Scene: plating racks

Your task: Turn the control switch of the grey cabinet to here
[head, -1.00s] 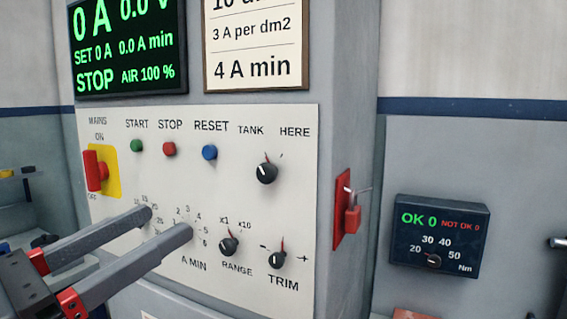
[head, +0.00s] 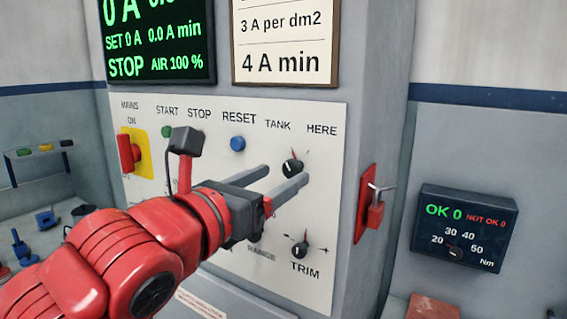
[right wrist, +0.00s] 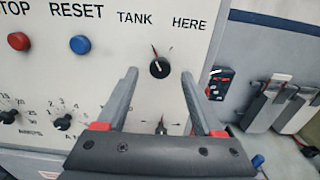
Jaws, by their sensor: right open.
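The control switch (head: 292,167) is a round black knob with a white line, below the labels TANK and HERE on the grey cabinet's (head: 375,60) pale panel. In the right wrist view the switch (right wrist: 159,68) has its red pointer up and slightly left, toward TANK. My right gripper (head: 285,176) is open, its two grey fingers reaching toward the panel around the switch. In the right wrist view the right gripper (right wrist: 159,72) has one fingertip on each side of the switch, with gaps; contact with the panel cannot be told. My left gripper is not in view.
A blue button (head: 237,144) is left of the switch, and the TRIM knob (head: 299,250) is below it. A red bracket with a padlock (head: 375,214) sticks out from the cabinet's side. A dark torque display box (head: 462,228) is further right.

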